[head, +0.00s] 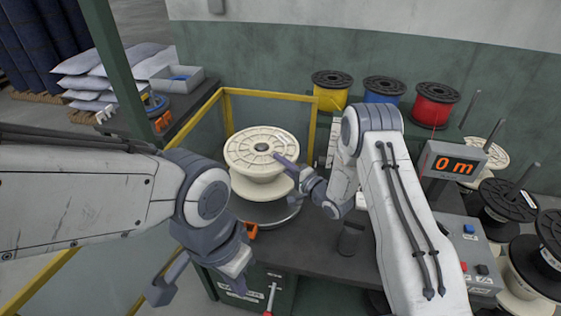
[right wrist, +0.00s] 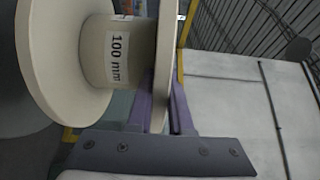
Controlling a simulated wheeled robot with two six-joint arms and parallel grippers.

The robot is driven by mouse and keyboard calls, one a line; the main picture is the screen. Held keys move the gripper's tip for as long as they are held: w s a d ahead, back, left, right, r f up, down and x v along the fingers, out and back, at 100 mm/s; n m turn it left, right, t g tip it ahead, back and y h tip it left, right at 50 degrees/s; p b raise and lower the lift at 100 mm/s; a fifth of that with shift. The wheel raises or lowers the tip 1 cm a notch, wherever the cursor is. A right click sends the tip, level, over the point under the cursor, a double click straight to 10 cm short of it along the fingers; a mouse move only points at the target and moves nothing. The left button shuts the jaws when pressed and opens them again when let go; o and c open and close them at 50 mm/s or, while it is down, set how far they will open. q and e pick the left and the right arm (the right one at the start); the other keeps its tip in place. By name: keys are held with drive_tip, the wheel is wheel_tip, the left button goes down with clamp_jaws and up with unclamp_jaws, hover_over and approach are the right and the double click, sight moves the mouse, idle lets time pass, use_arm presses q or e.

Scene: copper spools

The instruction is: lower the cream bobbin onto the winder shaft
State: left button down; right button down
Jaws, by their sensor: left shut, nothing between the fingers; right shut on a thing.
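The cream bobbin (head: 247,150) is in the middle of the head view, upright, with a dark spot at its centre hole. It fills the left of the right wrist view, where its core carries a "100 mm" label (right wrist: 117,58). My right gripper (head: 287,167) is shut on the rim of its upper flange, one finger on each face in the wrist view (right wrist: 163,108). A grey round plate (head: 270,221) shows under the bobbin. The winder shaft is hidden, and I cannot tell whether the bobbin touches the plate. My left gripper (head: 200,288) is empty and shut, low at the front left.
Yellow rails (head: 268,93) frame the winder behind and left. Yellow, blue and red wire spools (head: 384,90) stand at the back. A "0 m" display (head: 453,162) and a control box (head: 470,250) stand right, beside more spools. An orange-handled item (head: 250,231) lies near the plate.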

sight(273, 177)
drive_tip(key=shift+f+b, duration=2.95)
drive_tip(key=shift+f, duration=0.85)
drive_tip(key=shift+f+b, duration=0.35)
drive_tip(key=shift+f, duration=0.1)
drive_tip(key=c, duration=0.7)
unclamp_jaws()
drive_tip(key=shift+s, duration=0.1)
drive_tip(key=shift+c, duration=0.2)
drive_tip(key=shift+f, duration=0.2)
drive_tip(key=b+v, duration=0.1)
drive_tip(key=v, duration=0.9)
drive_tip(key=shift+s+r+b, duration=0.15)
drive_tip(key=shift+b, duration=0.25)
drive_tip(key=shift+d, duration=0.1)
